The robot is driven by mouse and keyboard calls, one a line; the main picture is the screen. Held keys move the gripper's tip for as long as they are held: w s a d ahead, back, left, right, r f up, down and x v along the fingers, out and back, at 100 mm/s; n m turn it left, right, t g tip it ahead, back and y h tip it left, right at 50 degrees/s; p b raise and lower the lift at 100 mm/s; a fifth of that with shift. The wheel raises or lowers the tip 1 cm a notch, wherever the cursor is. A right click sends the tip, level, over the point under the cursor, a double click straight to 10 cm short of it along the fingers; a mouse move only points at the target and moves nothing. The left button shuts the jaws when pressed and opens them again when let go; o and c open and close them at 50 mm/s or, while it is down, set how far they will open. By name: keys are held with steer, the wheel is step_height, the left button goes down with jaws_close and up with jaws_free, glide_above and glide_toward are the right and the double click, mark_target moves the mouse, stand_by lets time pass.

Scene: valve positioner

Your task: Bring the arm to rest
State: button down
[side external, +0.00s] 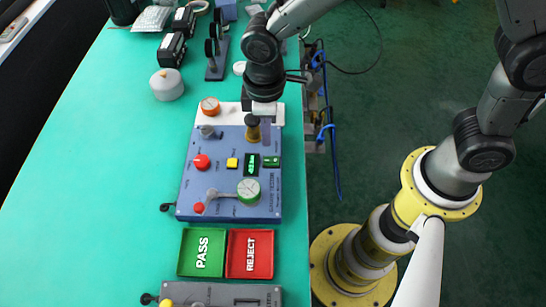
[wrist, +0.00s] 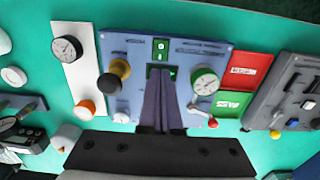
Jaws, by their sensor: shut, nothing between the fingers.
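My gripper (side external: 267,138) is shut and empty, pointing down over the upper right of the blue valve panel (side external: 222,177). In the wrist view its closed dark fingers (wrist: 160,75) overlap the green display area of the panel (wrist: 125,52). I cannot tell if the fingertips touch the panel. A brass and black knob (side external: 252,127) is beside the fingers; it also shows in the wrist view (wrist: 119,70). A green-rimmed gauge (side external: 248,190), a grey lever (side external: 225,195), a red button (side external: 201,161) and a yellow button (side external: 232,163) sit on the panel.
A green PASS tray (side external: 202,252) and a red REJECT tray (side external: 250,253) lie below the panel, with a grey box (side external: 220,294) beyond. The teal table (side external: 90,190) is clear at left.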

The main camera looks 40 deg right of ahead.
steer(key=d+r+m+t+y, duration=0.1)
steer(key=d+r+m+t, duration=0.3)
steer(key=d+r, duration=1.1)
steer(key=s+d+m, duration=0.2)
steer(key=s+d, duration=0.1)
steer(key=s, duration=0.4)
steer(key=s+d+r+m+t+h, duration=0.1)
steer(key=s+d+m, duration=0.2)
steer(key=s, duration=0.5)
steer(key=shift+d+t, duration=0.2)
steer(key=shift+t, duration=0.1)
